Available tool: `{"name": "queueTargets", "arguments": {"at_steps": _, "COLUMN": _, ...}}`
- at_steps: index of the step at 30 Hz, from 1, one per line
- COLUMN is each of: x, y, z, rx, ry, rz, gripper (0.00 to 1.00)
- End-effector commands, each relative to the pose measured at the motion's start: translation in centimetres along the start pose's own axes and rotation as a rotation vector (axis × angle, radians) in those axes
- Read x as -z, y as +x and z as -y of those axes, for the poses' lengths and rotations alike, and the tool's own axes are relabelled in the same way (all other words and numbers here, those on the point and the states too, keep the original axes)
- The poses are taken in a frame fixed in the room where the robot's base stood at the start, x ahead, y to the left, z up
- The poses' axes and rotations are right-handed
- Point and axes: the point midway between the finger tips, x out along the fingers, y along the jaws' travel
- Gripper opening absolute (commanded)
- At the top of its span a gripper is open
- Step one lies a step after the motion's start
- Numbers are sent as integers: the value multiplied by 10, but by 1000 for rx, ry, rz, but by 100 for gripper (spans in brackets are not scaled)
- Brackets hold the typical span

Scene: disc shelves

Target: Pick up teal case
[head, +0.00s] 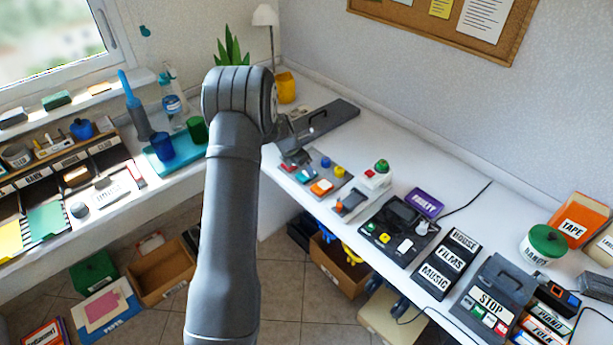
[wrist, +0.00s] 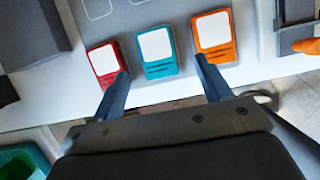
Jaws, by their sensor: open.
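The teal case (wrist: 157,52) has a white label and lies on a grey board between a red case (wrist: 104,62) and an orange case (wrist: 214,36). In the head view the teal case (head: 305,174) is small, near the front edge of the right-hand counter. My gripper (wrist: 161,67) is open and empty. Its two fingers point toward the row, with the teal case between their lines in the wrist view. The left fingertip overlaps the red case and the right fingertip overlaps the orange case in the picture. I cannot tell the height of the fingers above them.
The grey board (wrist: 110,28) has outlined slots behind the cases. The counter's front edge is close, with open floor below. A green bin (wrist: 22,162) shows at lower left. In the head view a device with a green button (head: 378,177) and a black console (head: 398,230) stand to the right.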

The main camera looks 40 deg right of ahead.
Motion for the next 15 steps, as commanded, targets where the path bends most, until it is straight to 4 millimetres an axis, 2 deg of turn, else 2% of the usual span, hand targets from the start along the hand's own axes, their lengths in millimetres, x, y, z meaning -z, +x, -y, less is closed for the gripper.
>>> {"name": "queueTargets", "arguments": {"at_steps": 9, "x": 2, "y": 42, "z": -3, "rx": 1, "ry": 0, "rz": 0, "gripper": 71}}
{"name": "queueTargets", "arguments": {"at_steps": 15, "x": 1, "y": 46, "z": -4, "rx": -1, "ry": 0, "rz": 2, "gripper": 71}}
